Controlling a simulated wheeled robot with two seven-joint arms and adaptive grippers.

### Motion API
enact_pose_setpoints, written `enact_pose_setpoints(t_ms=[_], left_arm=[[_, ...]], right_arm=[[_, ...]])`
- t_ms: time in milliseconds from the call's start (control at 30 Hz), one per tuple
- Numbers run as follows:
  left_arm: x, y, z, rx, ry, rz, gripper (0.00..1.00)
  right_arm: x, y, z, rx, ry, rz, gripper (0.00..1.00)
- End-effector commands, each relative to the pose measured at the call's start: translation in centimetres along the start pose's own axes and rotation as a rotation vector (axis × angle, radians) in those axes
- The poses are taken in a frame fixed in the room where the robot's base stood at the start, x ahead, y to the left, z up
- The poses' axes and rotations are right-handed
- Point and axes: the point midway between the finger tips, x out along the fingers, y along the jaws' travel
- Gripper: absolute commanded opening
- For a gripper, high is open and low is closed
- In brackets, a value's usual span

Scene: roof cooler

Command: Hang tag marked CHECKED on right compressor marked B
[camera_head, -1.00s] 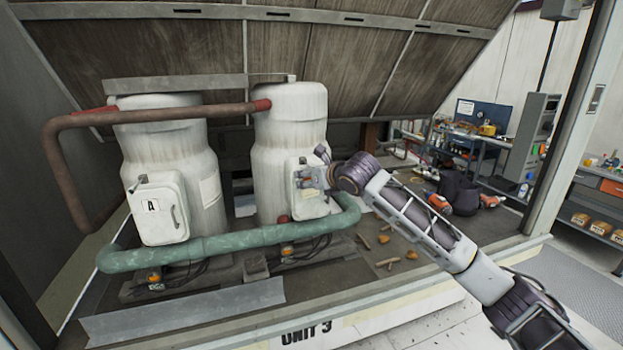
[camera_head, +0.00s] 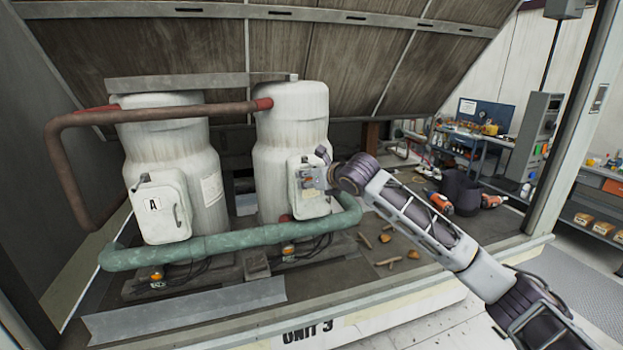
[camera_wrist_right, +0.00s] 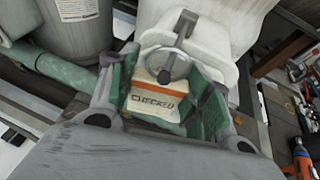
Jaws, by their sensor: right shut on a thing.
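The right compressor (camera_head: 290,125) is a tall white tank with a white box (camera_head: 310,203) on its front. Its B marking is not visible; my gripper covers part of the box. My right gripper (camera_head: 313,178) is in front of this box. In the right wrist view, the gripper (camera_wrist_right: 168,88) is shut on the tag (camera_wrist_right: 158,94), a cream tag with an orange stripe and the word CHECKED. The tag's metal ring (camera_wrist_right: 147,62) overlaps the box's dark handle (camera_wrist_right: 183,28); I cannot tell whether it is around it. My left gripper is not in view.
The left compressor (camera_head: 165,140) has a box marked A (camera_head: 160,208). A green pipe (camera_head: 225,243) runs in front of both tanks, and a brown pipe (camera_head: 170,113) crosses above. Debris (camera_head: 388,262) and an orange drill (camera_head: 440,201) lie to the right.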

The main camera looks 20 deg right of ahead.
Motion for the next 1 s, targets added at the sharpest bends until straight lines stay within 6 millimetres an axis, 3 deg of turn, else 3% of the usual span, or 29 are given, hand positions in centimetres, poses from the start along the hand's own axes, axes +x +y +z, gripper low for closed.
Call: enact_pose_setpoints(t_ms=[433, 467, 633, 1000], left_arm=[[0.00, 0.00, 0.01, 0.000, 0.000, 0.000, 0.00], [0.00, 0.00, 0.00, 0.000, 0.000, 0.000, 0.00], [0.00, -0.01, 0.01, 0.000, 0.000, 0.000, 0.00], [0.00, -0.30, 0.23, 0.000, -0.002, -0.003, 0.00]], right_arm=[[0.03, 0.01, -0.08, 0.000, 0.000, 0.000, 0.25], [0.03, 0.00, -0.08, 0.000, 0.000, 0.000, 0.51], [0.03, 0.01, -0.07, 0.000, 0.000, 0.000, 0.73], [0.00, 0.01, -0.10, 0.000, 0.000, 0.000, 0.74]])
